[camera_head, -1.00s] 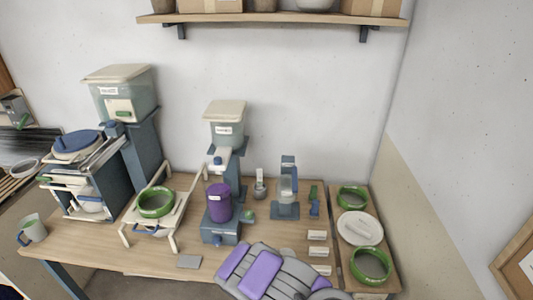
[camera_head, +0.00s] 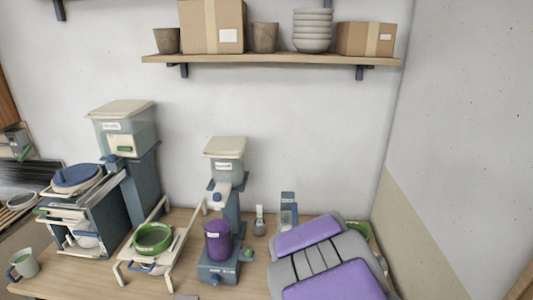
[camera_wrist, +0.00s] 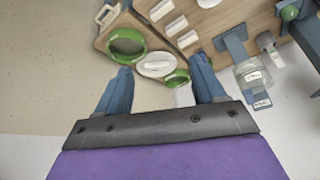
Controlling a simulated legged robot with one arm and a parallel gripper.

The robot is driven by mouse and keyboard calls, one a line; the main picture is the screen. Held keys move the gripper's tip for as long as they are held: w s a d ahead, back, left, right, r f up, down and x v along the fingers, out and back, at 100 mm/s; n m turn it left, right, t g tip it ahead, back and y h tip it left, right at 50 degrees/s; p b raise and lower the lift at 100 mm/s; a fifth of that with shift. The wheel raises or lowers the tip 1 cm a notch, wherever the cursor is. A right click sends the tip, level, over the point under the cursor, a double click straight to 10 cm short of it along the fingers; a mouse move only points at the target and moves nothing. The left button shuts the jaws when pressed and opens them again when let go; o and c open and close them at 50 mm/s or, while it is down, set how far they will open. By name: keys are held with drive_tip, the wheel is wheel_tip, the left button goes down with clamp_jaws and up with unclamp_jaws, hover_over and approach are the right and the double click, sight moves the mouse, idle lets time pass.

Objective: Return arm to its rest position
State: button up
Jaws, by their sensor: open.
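My gripper (camera_wrist: 160,92) shows in the wrist view with its two blue fingers spread apart and nothing between them that it holds. Beyond the fingers lie a green-rimmed sieve (camera_wrist: 127,42), a white disc (camera_wrist: 157,65) and a smaller green ring (camera_wrist: 178,78), all apart from the fingers. In the head view my purple and grey arm covers the right end of the table, and the fingers are hidden there. A purple cup (camera_head: 218,241) stands upright on the blue stand under the small hopper (camera_head: 225,165).
A wooden table (camera_head: 190,285) runs along the wall. A large hopper (camera_head: 125,130) and a sieve on a white frame (camera_head: 152,238) stand on the left. A wall shelf (camera_head: 270,60) with boxes, pots and bowls hangs above. The wall between shelf and arm is clear.

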drive_tip(key=s+a+r+n+g+y, duration=0.15)
drive_tip(key=s+r, duration=0.25)
drive_tip(key=s, duration=0.7)
drive_tip(key=s+r+n+g, duration=0.3)
drive_tip(key=s+r, duration=0.1)
drive_tip(key=s, duration=0.7)
drive_tip(key=s+r+n+g+y, duration=0.1)
drive_tip(key=s+r+n+g, duration=0.15)
drive_tip(key=s, duration=0.85)
drive_tip(key=w+b+x, duration=0.1)
drive_tip(key=b+x, duration=0.6)
drive_tip(key=b, duration=0.1)
drive_tip(key=shift+w+f+t, duration=0.2)
drive_tip(key=shift+f+t, duration=0.05)
drive_tip(key=shift+t, duration=0.05)
